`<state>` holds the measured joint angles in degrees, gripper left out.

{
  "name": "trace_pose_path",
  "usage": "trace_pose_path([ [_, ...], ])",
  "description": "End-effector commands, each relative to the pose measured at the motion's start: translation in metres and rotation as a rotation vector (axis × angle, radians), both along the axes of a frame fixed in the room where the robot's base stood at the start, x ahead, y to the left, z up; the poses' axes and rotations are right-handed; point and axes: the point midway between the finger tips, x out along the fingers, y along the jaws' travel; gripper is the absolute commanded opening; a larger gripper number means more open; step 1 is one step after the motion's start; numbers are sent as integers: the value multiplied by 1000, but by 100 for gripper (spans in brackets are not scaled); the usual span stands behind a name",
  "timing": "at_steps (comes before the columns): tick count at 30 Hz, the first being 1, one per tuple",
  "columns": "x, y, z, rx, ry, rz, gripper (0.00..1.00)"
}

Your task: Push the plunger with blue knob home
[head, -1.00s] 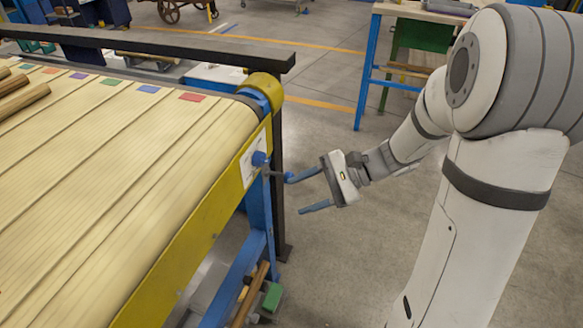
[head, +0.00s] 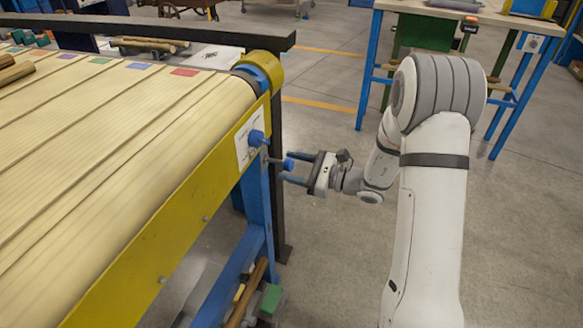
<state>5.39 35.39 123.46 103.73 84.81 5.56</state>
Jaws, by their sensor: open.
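A plunger with a blue knob (head: 288,164) sticks out to the right from the yellow side rail of the conveyor on a thin dark rod (head: 274,161). Its rod shows between the knob and the conveyor frame. A second blue round part (head: 256,138) sits on a white plate (head: 243,150) on the rail, just left of and above the plunger. My gripper (head: 287,168) is open, its two blue fingers pointing left at the plunger. The knob appears at the fingertips, between the upper and lower finger; I cannot tell whether they touch. Nothing is seen held.
The conveyor belt (head: 110,130) fills the left, with wooden pieces and coloured patches on it. A blue leg (head: 258,205) and a dark post (head: 279,215) stand below the plunger. A workbench (head: 400,8) stands behind at right. The grey floor (head: 330,250) below my gripper is clear.

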Motion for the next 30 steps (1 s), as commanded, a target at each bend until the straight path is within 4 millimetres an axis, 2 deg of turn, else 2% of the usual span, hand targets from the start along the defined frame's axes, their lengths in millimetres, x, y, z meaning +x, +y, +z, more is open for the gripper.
trace_pose_path([
  [3,3,8,0,-1,-1,2,53],
  [12,3,10,0,-1,-1,1,52],
  [30,2,10,-1,-2,2,5,3],
])
